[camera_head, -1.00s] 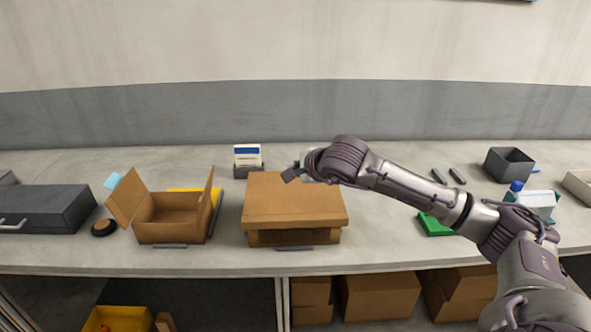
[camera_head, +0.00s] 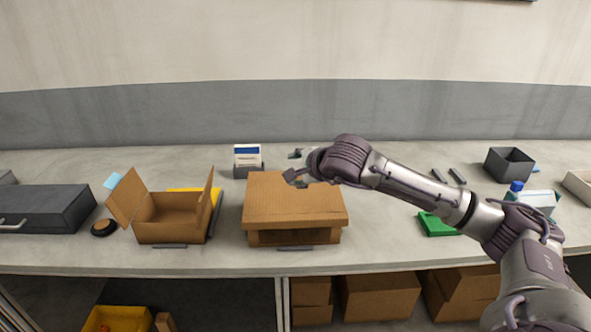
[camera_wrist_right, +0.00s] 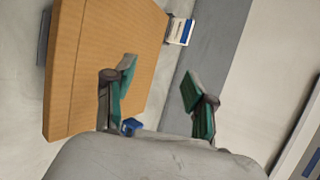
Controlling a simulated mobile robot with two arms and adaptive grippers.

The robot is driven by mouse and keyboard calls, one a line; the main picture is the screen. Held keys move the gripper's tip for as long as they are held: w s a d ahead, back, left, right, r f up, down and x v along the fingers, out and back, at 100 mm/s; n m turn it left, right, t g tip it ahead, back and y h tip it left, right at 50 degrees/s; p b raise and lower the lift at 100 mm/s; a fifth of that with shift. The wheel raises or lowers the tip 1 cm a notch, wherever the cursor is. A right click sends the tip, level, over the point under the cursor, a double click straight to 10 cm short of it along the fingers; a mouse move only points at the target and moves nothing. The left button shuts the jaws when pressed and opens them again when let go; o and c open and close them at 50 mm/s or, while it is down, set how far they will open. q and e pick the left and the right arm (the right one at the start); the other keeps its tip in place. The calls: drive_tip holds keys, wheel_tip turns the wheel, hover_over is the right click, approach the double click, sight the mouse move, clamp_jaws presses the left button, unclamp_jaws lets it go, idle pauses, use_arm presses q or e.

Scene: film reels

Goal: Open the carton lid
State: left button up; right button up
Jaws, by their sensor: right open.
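The closed carton (camera_head: 292,202) is a brown cardboard box in the middle of the table, with its lid down flat on top. It also shows in the right wrist view (camera_wrist_right: 88,55), its lid filling the left part. My right gripper (camera_head: 296,178) is over the back right part of the lid in the head view. In the right wrist view my right gripper (camera_wrist_right: 158,85) is open with nothing between its fingers; one finger overlaps the lid's edge and the other is beyond it. I cannot tell whether it touches the lid. My left gripper is not in view.
An open carton (camera_head: 172,215) with raised flaps stands to the left. A card holder (camera_head: 248,162) stands just behind the closed carton. A grey case (camera_head: 45,208) is at far left. A green item (camera_head: 436,224) and a dark bin (camera_head: 508,165) lie right.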

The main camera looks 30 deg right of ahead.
drive_tip(key=v, duration=1.1)
drive_tip(key=shift+s+r, duration=0.1)
